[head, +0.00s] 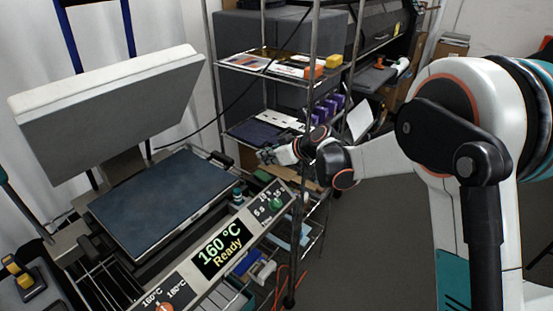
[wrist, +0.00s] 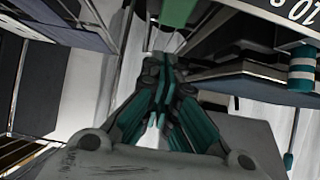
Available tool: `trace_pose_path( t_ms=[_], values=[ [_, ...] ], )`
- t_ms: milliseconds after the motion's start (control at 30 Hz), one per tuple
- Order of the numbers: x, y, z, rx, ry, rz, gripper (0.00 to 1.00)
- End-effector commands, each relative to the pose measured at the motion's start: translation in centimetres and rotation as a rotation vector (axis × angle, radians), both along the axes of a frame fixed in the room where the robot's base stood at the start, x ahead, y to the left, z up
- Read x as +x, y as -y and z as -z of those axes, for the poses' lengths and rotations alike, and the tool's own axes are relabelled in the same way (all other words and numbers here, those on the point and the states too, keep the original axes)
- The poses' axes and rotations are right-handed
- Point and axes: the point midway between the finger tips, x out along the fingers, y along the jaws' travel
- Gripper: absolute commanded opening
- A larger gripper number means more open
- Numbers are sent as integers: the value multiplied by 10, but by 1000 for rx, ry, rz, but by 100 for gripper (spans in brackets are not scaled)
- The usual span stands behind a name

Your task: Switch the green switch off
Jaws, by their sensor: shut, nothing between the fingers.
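The green switch (head: 275,203) is a small round knob at the right end of the heat press's front panel, beside dial marks. The panel display (head: 220,248) reads "160 °C Ready".
The heat press has a dark blue plate (head: 165,200) and a raised pale lid (head: 110,100). An orange-red knob (head: 165,307) is at the panel's lower left. A wire shelf rack (head: 270,68) with boxes stands behind my gripper. Grey floor (head: 375,235) is open right of the press.

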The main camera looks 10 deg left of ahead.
Motion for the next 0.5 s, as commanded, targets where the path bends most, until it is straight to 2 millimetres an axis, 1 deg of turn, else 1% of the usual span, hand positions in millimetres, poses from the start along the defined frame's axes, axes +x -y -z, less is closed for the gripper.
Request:
trace_pose_path(
  t_ms=[33,100,200,333,500],
  values=[
    [3,-8,8,0,1,-2,0],
    [3,-7,20,-1,0,0,0],
    [4,-9,32,0,0,0,0],
    [4,-11,40,0,0,0,0],
    [5,-11,42,0,0,0,0]
  ],
)
